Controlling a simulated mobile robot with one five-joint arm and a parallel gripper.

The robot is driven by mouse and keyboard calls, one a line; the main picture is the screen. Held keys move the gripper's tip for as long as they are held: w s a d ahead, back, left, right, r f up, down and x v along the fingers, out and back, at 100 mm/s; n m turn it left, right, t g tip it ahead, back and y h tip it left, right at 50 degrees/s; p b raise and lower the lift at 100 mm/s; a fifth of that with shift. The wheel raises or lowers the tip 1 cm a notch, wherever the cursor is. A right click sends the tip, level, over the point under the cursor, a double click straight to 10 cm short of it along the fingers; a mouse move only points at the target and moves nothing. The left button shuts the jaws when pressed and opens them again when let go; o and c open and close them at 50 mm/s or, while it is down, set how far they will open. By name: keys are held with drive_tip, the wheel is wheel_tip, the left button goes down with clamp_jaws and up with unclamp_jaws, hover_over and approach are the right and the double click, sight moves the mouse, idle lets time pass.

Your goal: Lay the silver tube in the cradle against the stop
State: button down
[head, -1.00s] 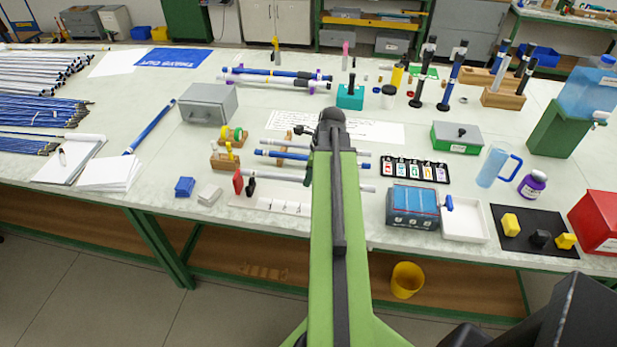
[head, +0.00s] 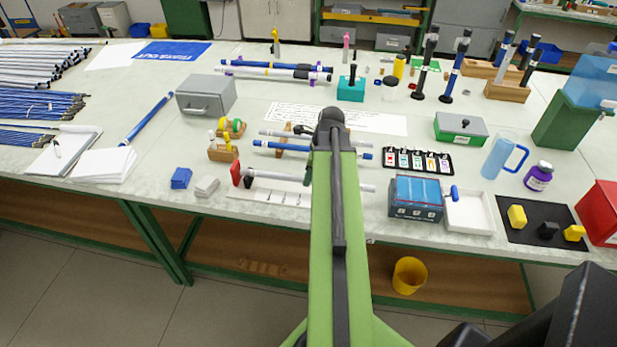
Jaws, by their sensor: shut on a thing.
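The silver tube (head: 275,176) lies roughly level across the front middle of the bench, and its right part shows beyond my arm (head: 366,188). Its left end is close to the red upright stop (head: 236,173); I cannot tell whether they touch. A dark cradle post (head: 249,178) stands just right of the stop, at the tube's left end. I cannot tell whether the tube rests in it. My gripper (head: 308,177) is mostly hidden behind my green arm; only a dark edge shows at the tube's middle. It is shut on the tube.
A pale marked strip (head: 268,196) lies under the tube. Behind are a blue tube (head: 270,146) and another silver tube (head: 275,134) on a wooden rack. A blue-grey box (head: 415,198) and white tray (head: 470,212) stand to the right.

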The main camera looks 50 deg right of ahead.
drive_tip(key=shift+w+a, duration=0.25)
drive_tip(key=shift+w, duration=0.2)
idle(0.4)
drive_tip(key=c, duration=1.2)
unclamp_jaws()
drive_tip(key=shift+o, duration=0.2)
drive_tip(key=p+v, duration=1.6)
drive_tip(key=v, duration=0.1)
drive_tip(key=shift+r+p, duration=0.2)
drive_tip(key=shift+p, duration=0.2)
drive_tip(key=shift+s, duration=0.1)
